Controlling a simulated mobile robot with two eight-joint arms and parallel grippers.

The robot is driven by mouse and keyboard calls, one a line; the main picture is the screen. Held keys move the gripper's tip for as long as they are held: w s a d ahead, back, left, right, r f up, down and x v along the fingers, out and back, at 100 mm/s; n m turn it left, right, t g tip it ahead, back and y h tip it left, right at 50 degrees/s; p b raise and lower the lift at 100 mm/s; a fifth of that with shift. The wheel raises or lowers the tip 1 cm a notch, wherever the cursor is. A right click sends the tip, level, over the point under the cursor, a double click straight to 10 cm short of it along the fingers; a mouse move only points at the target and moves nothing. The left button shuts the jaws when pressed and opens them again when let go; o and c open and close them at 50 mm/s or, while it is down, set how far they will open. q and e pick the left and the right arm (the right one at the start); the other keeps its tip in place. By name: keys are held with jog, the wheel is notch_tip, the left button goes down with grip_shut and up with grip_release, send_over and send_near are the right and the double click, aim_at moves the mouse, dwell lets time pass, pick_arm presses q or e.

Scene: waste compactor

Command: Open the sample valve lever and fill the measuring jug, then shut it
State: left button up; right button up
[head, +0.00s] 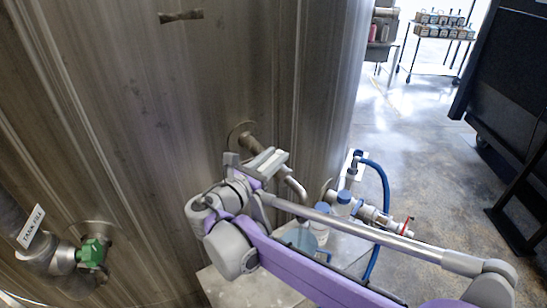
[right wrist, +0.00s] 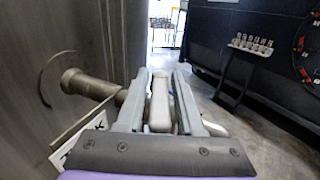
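The sample valve (head: 250,143) sticks out of the large steel tank wall, with a bent spout pipe (head: 296,187) below my right gripper. My right gripper (head: 266,162) is at this valve and covers part of it. In the right wrist view, a pale grey lever (right wrist: 160,104) stands between the two fingers of the right gripper (right wrist: 160,80). The fingers are apart, and a narrow gap shows beside the lever. A translucent bluish jug (head: 299,238) stands on the grey stand below, partly hidden by my arm. My left gripper is not in view.
Blue-capped containers (head: 343,197) and white pipe fittings with a red handle (head: 404,227) and a blue hose (head: 386,190) are right of the spout. A green valve (head: 91,253) is at lower left. Open floor (head: 420,150) lies to the right.

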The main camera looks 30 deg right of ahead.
grip_shut()
dwell(1.1)
